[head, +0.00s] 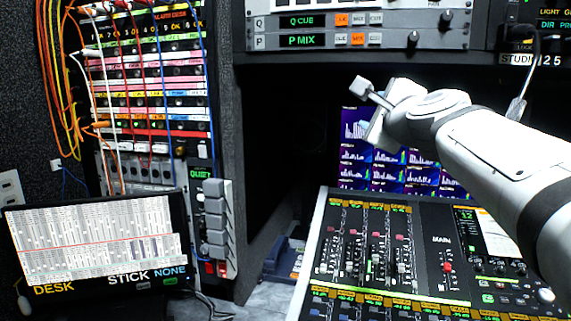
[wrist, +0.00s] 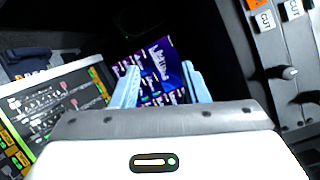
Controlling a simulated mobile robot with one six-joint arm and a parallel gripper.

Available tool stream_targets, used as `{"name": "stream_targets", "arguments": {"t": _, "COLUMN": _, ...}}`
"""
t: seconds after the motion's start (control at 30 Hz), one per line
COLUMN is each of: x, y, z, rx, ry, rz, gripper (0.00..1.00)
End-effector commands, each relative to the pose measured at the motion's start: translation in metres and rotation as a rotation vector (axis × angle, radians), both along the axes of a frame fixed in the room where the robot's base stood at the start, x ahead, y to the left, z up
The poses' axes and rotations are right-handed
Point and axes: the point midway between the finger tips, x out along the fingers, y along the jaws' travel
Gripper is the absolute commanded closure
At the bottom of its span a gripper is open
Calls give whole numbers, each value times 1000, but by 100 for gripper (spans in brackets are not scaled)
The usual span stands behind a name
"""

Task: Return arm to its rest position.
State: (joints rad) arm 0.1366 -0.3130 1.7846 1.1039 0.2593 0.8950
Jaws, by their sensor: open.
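My gripper (head: 368,95) is at the end of my white arm, which reaches in from the right edge of the head view. It is raised in front of the dark recess, near the purple screen (head: 390,173) and above the mixing console (head: 330,215). In the wrist view, the two pale blue fingers of my gripper (wrist: 160,76) stand apart with nothing between them. The purple screen (wrist: 150,60) shows behind the fingers there. Part of the screen and of the console is hidden by my arm in the head view.
A rack unit with knobs (head: 360,38) hangs above the arm. A gooseneck lamp or microphone (head: 519,90) is close to the arm at right. A patch bay with cables (head: 140,85) and a tilted display (head: 100,245) stand at left. The recess left of my gripper looks clear.

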Motion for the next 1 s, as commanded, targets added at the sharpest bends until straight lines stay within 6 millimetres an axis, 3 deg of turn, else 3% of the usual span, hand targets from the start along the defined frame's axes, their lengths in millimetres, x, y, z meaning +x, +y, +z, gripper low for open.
{"name": "stream_targets", "arguments": {"t": 0.1, "x": -21, "y": 33, "z": -69, "rx": -422, "ry": 208, "rz": 177, "gripper": 59}}
{"name": "stream_targets", "arguments": {"t": 0.2, "x": -55, "y": 48, "z": -138, "rx": -761, "ry": 365, "rz": 372, "gripper": 59}}
{"name": "stream_targets", "arguments": {"t": 0.3, "x": -100, "y": 52, "z": -199, "rx": -1062, "ry": 503, "rz": 598, "gripper": 59}}
{"name": "stream_targets", "arguments": {"t": 0.43, "x": -163, "y": 43, "z": -258, "rx": -1366, "ry": 636, "rz": 895, "gripper": 59}}
{"name": "stream_targets", "arguments": {"t": 0.5, "x": -191, "y": 36, "z": -278, "rx": -1480, "ry": 686, "rz": 1031, "gripper": 59}}
{"name": "stream_targets", "arguments": {"t": 0.63, "x": -225, "y": 23, "z": -300, "rx": -1605, "ry": 738, "rz": 1203, "gripper": 59}}
{"name": "stream_targets", "arguments": {"t": 0.77, "x": -237, "y": 17, "z": -308, "rx": -1647, "ry": 755, "rz": 1264, "gripper": 59}}
{"name": "stream_targets", "arguments": {"t": 1.0, "x": -236, "y": 17, "z": -309, "rx": -1648, "ry": 754, "rz": 1264, "gripper": 59}}
